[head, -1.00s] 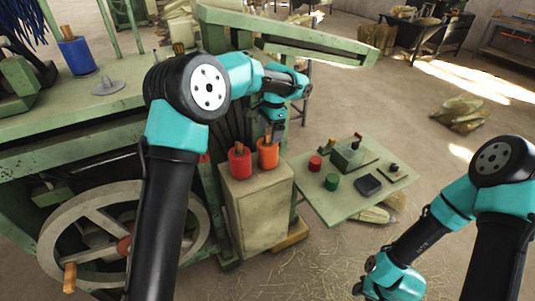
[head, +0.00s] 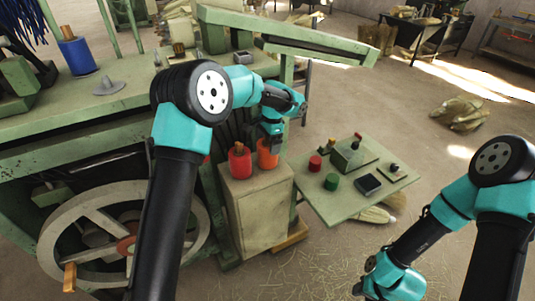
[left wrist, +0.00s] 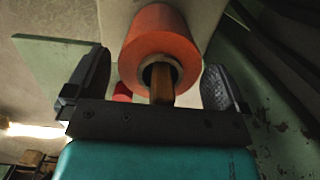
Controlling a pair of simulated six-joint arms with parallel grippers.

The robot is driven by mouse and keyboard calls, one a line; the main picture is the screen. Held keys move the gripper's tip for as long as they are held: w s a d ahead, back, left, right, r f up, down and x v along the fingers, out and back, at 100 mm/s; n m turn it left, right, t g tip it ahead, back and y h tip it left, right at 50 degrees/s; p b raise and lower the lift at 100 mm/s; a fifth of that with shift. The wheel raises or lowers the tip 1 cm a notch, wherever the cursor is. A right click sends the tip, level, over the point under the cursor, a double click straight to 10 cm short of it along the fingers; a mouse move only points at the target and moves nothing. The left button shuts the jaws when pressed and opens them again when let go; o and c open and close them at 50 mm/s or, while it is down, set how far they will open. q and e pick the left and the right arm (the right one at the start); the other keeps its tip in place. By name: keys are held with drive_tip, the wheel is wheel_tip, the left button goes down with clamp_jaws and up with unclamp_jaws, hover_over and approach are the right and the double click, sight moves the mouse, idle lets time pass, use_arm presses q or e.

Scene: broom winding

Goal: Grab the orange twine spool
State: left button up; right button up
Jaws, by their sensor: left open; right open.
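The orange twine spool (head: 267,156) stands upright on a pale box, beside a red spool (head: 240,161). In the left wrist view the orange spool (left wrist: 160,45) shows its end with a wooden peg (left wrist: 162,84) at its centre. My left gripper (head: 270,146) is directly above the orange spool. In the left wrist view its two open fingers (left wrist: 155,84) are on either side of the spool's end, with gaps visible. My right arm is at the lower right of the head view; its fingertips are out of frame.
The pale box (head: 258,215) stands against the green machine. A green panel (head: 315,190) with red and green buttons and a black box is to its right. A large pale wheel (head: 60,235) is at lower left. The floor right of the panel is mostly clear.

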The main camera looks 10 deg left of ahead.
use_arm(q)
drive_tip(key=shift+c, duration=0.2)
drive_tip(key=c, duration=1.3)
